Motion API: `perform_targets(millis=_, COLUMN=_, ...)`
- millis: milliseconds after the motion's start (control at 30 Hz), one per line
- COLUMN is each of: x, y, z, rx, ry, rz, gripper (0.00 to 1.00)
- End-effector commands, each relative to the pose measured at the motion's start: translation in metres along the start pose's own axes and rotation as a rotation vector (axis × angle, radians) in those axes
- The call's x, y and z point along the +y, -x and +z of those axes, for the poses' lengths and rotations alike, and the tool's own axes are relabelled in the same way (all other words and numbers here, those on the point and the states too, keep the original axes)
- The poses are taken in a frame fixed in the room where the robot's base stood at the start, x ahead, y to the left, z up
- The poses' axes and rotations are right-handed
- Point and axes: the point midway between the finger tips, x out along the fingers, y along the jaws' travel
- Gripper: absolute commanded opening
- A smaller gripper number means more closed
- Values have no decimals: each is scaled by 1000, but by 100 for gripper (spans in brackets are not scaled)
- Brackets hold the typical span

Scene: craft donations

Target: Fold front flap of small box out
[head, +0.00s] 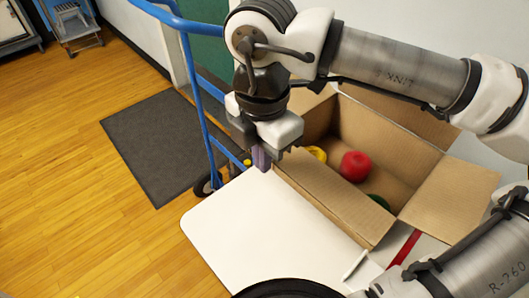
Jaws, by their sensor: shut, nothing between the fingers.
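The small box (315,125) is an open brown cardboard box on the right, with a yellow item (318,153), a red ball (355,166) and part of a green item (380,201) inside. Its front flap (335,196) is a long cardboard panel along the near side; I cannot tell its exact angle. The right flap (457,195) is spread outward. My gripper (262,159) points down, shut and empty, at the left end of the front flap. I cannot tell whether its fingertips touch the cardboard. My arm hides part of the box's far left side.
A red strip (405,247) lies near the box's right corner. A blue cart frame (198,100) stands left of the gripper. A dark mat (155,140) lies on the wood floor.

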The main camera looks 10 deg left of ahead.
Motion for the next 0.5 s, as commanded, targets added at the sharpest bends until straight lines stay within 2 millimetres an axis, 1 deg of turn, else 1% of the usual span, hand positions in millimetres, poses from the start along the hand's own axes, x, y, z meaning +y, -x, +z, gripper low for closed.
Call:
perform_targets(millis=167, x=0, y=-2, z=-3, rx=-1, ry=1, rz=0, gripper=0)
perform_targets(millis=500, x=0, y=-7, z=-16, rx=0, ry=0, rz=0, gripper=0)
